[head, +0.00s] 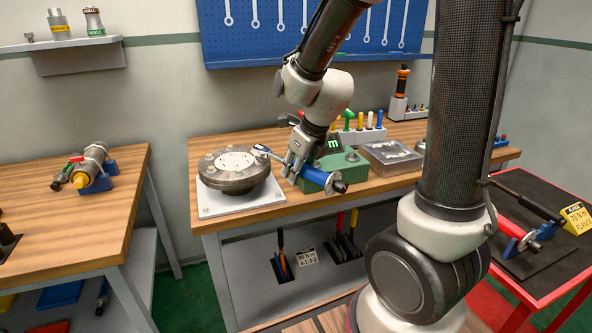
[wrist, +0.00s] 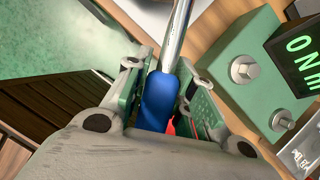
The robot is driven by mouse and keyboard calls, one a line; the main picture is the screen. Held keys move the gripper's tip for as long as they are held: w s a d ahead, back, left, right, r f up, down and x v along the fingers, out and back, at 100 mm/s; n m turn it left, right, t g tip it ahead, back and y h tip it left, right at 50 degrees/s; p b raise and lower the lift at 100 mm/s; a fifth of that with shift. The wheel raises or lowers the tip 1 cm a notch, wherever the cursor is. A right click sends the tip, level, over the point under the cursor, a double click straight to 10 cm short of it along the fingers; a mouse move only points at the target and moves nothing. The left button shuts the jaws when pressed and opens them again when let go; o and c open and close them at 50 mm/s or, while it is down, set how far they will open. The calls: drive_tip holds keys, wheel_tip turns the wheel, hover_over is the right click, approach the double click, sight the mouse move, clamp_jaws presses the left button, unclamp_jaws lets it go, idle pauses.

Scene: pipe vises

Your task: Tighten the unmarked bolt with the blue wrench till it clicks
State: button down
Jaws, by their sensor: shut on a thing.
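The blue wrench (head: 323,179) is a long torque wrench with a blue handle, a dark end and a metal shaft. My gripper (head: 296,166) is shut on it. In the wrist view the blue handle (wrist: 158,100) lies between the fingers of my gripper (wrist: 160,82), and the shaft runs up out of the picture. In the head view the wrench head reaches the right side of the round grey flange (head: 234,187), by its rim bolts. I cannot tell whether it sits on a bolt. The bolt markings are too small to read, so I cannot pick out the unmarked bolt.
A green box (head: 343,167) with a green-lit display stands just right of my gripper; its bolts show in the wrist view (wrist: 245,70). A grey tray (head: 391,157) is beyond it. Another wrench (head: 528,240) lies on the red cart (head: 556,272). A pipe vise (head: 92,168) is on the left bench.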

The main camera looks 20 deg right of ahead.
drive_tip(key=shift+w+d+n+y, duration=0.4)
drive_tip(key=shift+w+d+n, duration=0.15)
drive_tip(key=shift+d+n, duration=0.35)
drive_tip(key=shift+r, duration=0.1)
drive_tip(key=shift+r, duration=2.45)
drive_tip(key=shift+f, duration=0.1)
